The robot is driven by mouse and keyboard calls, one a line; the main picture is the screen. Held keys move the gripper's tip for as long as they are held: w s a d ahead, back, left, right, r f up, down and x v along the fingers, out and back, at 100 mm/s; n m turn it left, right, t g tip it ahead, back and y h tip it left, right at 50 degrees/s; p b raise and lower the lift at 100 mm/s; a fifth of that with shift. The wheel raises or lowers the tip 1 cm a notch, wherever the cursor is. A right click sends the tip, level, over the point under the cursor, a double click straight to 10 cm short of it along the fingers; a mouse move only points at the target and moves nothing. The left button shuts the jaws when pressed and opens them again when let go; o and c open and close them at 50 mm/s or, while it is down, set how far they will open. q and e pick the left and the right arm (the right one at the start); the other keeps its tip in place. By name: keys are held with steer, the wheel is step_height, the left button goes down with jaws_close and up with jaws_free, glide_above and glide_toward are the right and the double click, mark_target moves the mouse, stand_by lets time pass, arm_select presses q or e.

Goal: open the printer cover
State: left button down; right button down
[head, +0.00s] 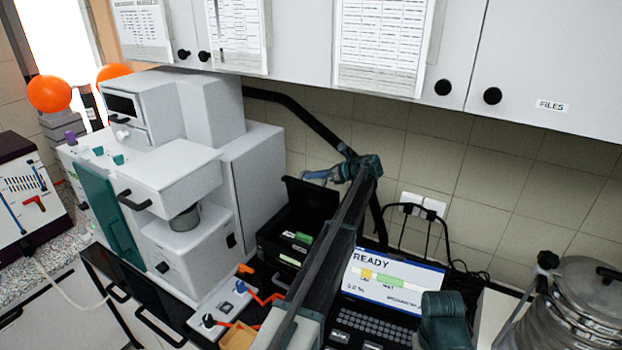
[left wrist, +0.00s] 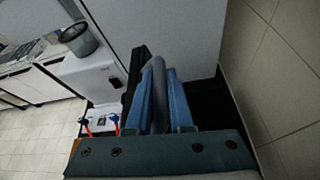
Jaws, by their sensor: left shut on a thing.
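The black printer (head: 275,243) stands in the middle of the head view, beside the big white machine. Its dark cover (head: 312,204) is tilted up at the back, and the inside shows green and white parts. My left gripper (head: 316,176) is at the top edge of the raised cover. In the left wrist view its two blue fingers (left wrist: 157,100) are closed around a grey bar, which seems to be part of the cover. The arm hides the printer's right side. My right gripper does not show.
The white machine (head: 180,180) stands close on the left. A screen reading READY (head: 395,283) is to the right of the arm. White cupboards (head: 300,40) hang above. A metal sieve stack (head: 590,300) stands at the far right.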

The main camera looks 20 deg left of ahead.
arm_select(q)
steer(key=shift+w, duration=0.3)
steer(key=c, duration=0.8)
jaws_free()
steer(key=shift+d+r, duration=0.1)
steer(key=p+v, duration=0.4)
steer(key=v, duration=0.7)
steer(key=shift+d+p, duration=0.35)
steer(key=shift+d, duration=0.05)
steer(key=shift+r, duration=0.1)
